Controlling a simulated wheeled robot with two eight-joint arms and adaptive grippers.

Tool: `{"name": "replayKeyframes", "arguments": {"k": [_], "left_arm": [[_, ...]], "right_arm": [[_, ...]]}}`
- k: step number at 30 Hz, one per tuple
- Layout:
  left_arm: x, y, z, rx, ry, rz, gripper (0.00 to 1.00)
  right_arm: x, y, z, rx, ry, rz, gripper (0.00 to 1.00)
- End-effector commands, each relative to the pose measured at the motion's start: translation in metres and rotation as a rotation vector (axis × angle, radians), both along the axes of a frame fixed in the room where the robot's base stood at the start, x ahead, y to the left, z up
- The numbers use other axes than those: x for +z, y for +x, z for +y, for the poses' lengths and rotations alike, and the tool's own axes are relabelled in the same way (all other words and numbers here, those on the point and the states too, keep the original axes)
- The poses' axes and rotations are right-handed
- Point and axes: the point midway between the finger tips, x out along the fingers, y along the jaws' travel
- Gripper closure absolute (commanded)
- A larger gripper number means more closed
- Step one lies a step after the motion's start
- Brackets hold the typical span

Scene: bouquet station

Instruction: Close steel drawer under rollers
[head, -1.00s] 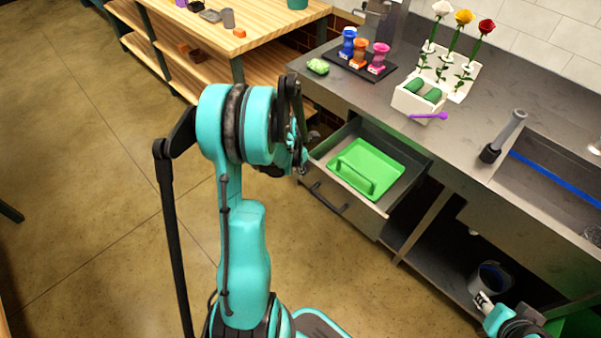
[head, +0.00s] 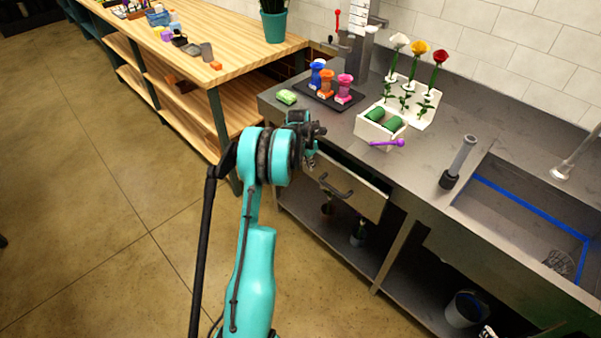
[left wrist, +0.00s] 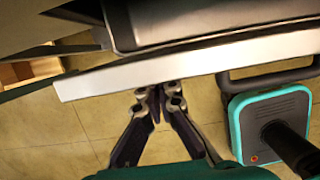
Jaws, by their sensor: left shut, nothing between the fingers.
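The steel drawer (head: 365,197) is in the counter below the flower stand in the head view. Its front is near the counter edge, with a narrow strip of its inside showing at the top. Its dark bar handle (head: 337,188) faces out. The green tray inside is hidden. My left gripper (head: 312,147) is shut and empty at the drawer's left end. In the left wrist view, my left fingertips (left wrist: 157,97) are together beside the pale edge of the drawer front (left wrist: 190,66); contact is unclear. A sliver of my right gripper (head: 487,332) shows at the bottom edge.
A sink (head: 520,210) is at right. A wooden shelf (head: 240,60) stands behind left. The floor at left is clear.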

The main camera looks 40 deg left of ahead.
Motion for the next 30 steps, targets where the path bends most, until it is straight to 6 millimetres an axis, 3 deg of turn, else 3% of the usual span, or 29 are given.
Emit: {"name": "replayKeyframes", "arguments": {"k": [6,12,30], "left_arm": [[0.0,0.032,-0.003,-0.001,0.0,0.0,1.0],[0.0,0.045,-0.004,0.0,0.0,0.0,1.0],[0.001,0.046,-0.002,-0.001,0.0,-0.006,1.0]], "right_arm": [[0.003,0.0,0.0,0.0,0.0,0.0,0.6],[0.004,0.0,0.0,0.0,0.0,0.0,0.6],[0.003,0.0,0.0,0.0,0.0,0.0,0.6]]}}
